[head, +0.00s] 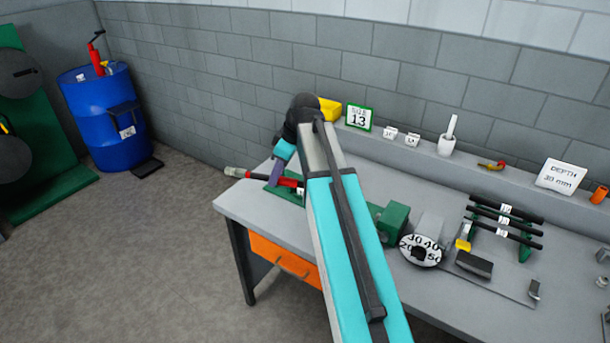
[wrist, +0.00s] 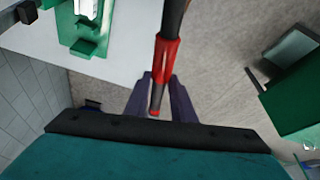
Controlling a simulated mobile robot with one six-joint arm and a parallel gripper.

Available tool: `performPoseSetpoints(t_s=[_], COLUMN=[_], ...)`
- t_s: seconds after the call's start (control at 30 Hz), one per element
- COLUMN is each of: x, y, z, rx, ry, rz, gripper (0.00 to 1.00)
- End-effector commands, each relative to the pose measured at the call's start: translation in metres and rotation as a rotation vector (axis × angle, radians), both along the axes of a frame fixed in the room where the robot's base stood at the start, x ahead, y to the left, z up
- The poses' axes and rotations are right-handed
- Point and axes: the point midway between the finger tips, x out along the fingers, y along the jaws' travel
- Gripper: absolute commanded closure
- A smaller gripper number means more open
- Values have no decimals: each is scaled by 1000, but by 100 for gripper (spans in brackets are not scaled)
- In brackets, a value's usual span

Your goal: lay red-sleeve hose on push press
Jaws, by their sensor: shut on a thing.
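My gripper (wrist: 160,92) is shut on the red-sleeve hose; its purple fingers stand on either side of the red sleeve (wrist: 167,62). In the head view the red sleeve (head: 290,182) and the hose's pale end (head: 235,172) show at the bench's left end, partly hidden by my gripper (head: 276,172). A green fixture (wrist: 88,38) lies on the bench beside the hose in the wrist view. A dial device (head: 422,250) with a green block (head: 393,222) and a grey base plate stands right of my arm. No label shows which is the push press.
Several dark hoses (head: 505,222) lie on a green rack at the right. A ledge behind holds a size 13 card (head: 359,117), a white cup (head: 447,145) and a depth 39 mm card (head: 561,176). A blue drum (head: 105,115) stands on the floor at left.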

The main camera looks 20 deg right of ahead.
Motion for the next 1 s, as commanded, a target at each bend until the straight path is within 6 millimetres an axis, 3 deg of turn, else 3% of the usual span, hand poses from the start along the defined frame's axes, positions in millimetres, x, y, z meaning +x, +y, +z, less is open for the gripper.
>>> performPoseSetpoints(t_s=[0.03,0.2,0.43,0.7,1.0], x=[-1,-3,-7,-10,-10], y=[16,56,86,97,94], z=[-1,2,6,11,14], rx=[-3,-7,-7,-1,6], ry=[-3,0,-2,-12,-24], rz=[-17,-128,-322,-580,-795], gripper=[100,100,100,100,100])
